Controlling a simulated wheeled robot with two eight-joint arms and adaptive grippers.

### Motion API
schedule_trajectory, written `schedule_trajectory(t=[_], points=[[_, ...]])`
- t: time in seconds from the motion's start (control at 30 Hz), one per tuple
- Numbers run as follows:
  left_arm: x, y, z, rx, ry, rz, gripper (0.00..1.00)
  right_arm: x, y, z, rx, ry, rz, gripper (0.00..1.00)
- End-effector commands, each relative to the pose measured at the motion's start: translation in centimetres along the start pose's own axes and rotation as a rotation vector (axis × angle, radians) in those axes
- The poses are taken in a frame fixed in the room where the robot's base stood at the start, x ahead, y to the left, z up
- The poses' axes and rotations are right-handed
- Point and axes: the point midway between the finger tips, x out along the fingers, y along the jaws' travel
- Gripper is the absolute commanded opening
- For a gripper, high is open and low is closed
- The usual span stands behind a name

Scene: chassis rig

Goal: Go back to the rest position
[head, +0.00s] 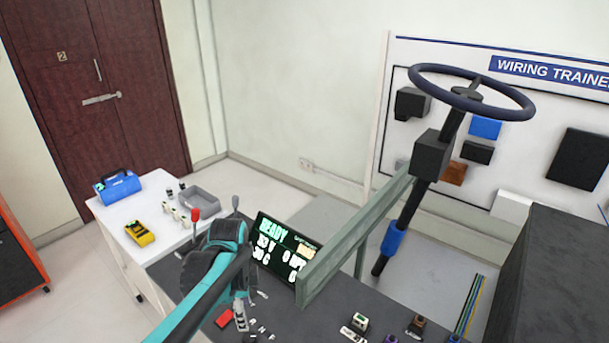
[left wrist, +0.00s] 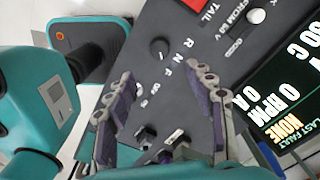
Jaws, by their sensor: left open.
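My left gripper (left wrist: 163,85) is open and empty in the left wrist view, its two purple-padded fingers spread apart. Between and beyond them is a dark control panel (left wrist: 185,50) with a black knob (left wrist: 160,48) marked R N F. I see no object between the fingertips. In the head view my teal left arm reaches in from the bottom left over the dark bench top (head: 315,325) and hides much of the panel and the gripper. My right arm and right gripper are in neither view.
A lit display (head: 280,248) reading READY stands beside my left arm. A steering wheel (head: 470,92) on a slanted column and a grey-green beam (head: 355,240) rise at the right. A white table (head: 130,215) holds a blue toolbox (head: 117,187), a yellow meter (head: 139,234) and a grey tray (head: 200,201).

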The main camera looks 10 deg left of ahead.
Motion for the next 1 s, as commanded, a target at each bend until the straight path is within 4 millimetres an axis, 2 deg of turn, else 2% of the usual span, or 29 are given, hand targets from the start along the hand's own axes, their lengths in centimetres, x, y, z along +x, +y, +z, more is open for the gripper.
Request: schedule_trajectory(t=[0.17, 0.4, 0.6, 0.8, 1.0], points=[[-1.3, 1.9, -0.3, -0.183, 0.023, -0.084, 0.54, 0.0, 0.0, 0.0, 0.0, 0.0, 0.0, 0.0], [-3.2, 6.7, -0.8, -0.718, 0.19, -0.294, 0.54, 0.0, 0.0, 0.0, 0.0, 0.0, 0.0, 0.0], [-3.2, 9.5, -1.1, -1.09, 0.395, -0.387, 0.54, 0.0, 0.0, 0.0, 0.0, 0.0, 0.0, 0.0], [-3.0, 10.5, -1.2, -1.259, 0.511, -0.406, 0.54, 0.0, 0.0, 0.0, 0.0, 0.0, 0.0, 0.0], [-3.0, 10.5, -1.3, -1.28, 0.526, -0.406, 0.54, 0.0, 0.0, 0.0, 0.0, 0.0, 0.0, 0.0]])
